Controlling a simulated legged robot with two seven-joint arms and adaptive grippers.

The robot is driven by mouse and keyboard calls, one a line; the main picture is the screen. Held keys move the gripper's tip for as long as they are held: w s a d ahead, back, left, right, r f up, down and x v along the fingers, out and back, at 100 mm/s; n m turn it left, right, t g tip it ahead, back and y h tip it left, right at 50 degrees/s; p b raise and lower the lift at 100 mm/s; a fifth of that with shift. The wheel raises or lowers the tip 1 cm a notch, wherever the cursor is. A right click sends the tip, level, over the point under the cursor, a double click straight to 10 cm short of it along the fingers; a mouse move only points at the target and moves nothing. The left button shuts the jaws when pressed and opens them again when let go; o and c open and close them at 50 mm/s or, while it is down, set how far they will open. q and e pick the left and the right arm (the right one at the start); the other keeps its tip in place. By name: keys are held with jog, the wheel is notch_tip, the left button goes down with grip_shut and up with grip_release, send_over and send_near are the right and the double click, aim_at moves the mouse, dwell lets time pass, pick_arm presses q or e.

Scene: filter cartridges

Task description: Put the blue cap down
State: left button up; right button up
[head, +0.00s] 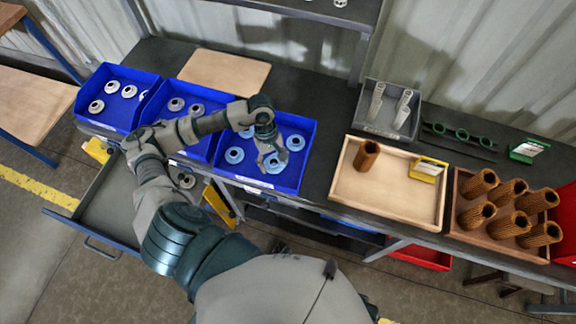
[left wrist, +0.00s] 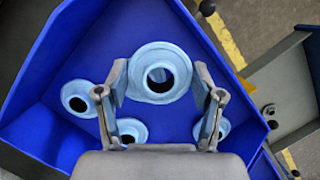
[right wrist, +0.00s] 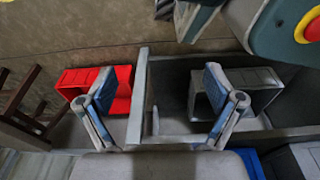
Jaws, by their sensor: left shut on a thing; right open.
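My left gripper (head: 271,156) is low inside the right-hand blue bin (head: 309,127) in the head view. In the left wrist view its fingers (left wrist: 160,82) are shut on a pale blue cap (left wrist: 160,52), a round flanged piece with a hole in the middle. The held cap seems close to the bin floor; I cannot tell whether it touches. Other pale blue caps lie on the bin floor, one at left (left wrist: 78,98), one at right (left wrist: 222,128) and one behind the left finger (left wrist: 132,130). My right gripper (right wrist: 163,105) is open and empty in the right wrist view.
Two more blue bins with pale grey caps (head: 126,91) stand to the left. To the right are a grey bin (head: 372,124), a wooden tray (head: 385,197) with one brown cartridge (head: 366,155), and a tray of several cartridges (head: 478,184). An open drawer (head: 105,205) juts out at left.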

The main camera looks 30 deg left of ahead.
aim_at(287, 172)
pick_arm(q)
jog(key=w+d, duration=0.2)
jog(key=d, duration=0.1)
jog(key=shift+w+f, duration=0.1)
jog(key=shift+f, duration=0.3)
jog(key=shift+d+f, duration=0.1)
jog(key=shift+f, duration=0.4)
jog(key=shift+p+x, duration=0.3)
jog(key=shift+x, duration=0.9)
jog(key=shift+c, duration=0.8)
jog(key=shift+w+d+f, duration=0.1)
jog(key=shift+w+d, duration=0.05)
jog(key=shift+d, duration=0.15)
jog(key=shift+c, duration=1)
jog(key=o, duration=1.3)
jog(key=shift+a, duration=0.65)
jog(key=shift+w+r, duration=0.1)
jog(key=shift+r, duration=0.15)
jog(key=v, duration=1.1)
jog(key=shift+r, duration=0.2)
pick_arm(e)
jog(key=shift+s+a+f, duration=0.25)
jog(key=shift+s+f, duration=0.15)
jog(key=shift+s, duration=0.05)
pick_arm(q)
jog(key=shift+d, duration=0.25)
pick_arm(e)
jog(key=shift+s+d+f, duration=0.1)
jog(key=shift+d, duration=0.1)
